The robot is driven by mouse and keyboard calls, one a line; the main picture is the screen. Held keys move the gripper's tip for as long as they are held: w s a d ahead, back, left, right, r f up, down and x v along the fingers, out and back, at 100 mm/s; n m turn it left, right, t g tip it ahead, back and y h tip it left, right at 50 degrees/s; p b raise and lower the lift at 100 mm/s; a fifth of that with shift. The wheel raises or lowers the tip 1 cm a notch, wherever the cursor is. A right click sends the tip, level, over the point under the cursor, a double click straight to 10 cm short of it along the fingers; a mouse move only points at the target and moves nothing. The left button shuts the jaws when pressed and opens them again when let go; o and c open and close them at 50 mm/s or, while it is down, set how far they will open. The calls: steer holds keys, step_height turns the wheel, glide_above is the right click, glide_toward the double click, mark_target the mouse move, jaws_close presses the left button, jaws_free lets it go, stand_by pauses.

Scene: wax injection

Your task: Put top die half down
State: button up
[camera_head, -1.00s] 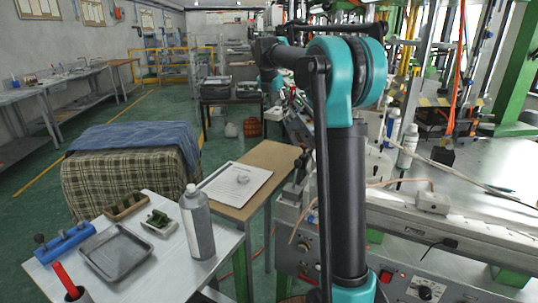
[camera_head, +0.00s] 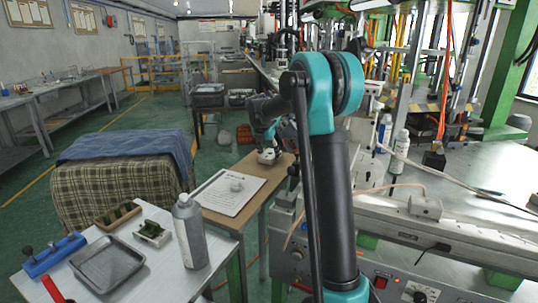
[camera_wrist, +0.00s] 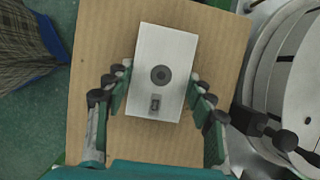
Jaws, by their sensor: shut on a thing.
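The top die half (camera_wrist: 171,48) is a pale grey rectangular block with a round dark hole and a small slot, seen from above in the wrist view. My gripper (camera_wrist: 160,77) is shut on its two long sides. It holds the block over the brown wooden table top (camera_wrist: 100,30). The wrist view does not show whether the block touches the table. In the head view my gripper (camera_head: 267,142) is over the far end of the wooden table, with a small pale object (camera_head: 268,156), probably the block, below it.
The metal machine (camera_wrist: 300,70) stands close on the right. A grey bottle (camera_head: 191,236) and metal tray (camera_head: 107,264) are on the near bench. A cloth-covered stack (camera_head: 120,195) is left.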

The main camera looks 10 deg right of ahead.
steer(key=shift+f, duration=0.25)
steer(key=o, duration=1.4)
steer(key=v, duration=1.2)
steer(key=shift+r, duration=0.15)
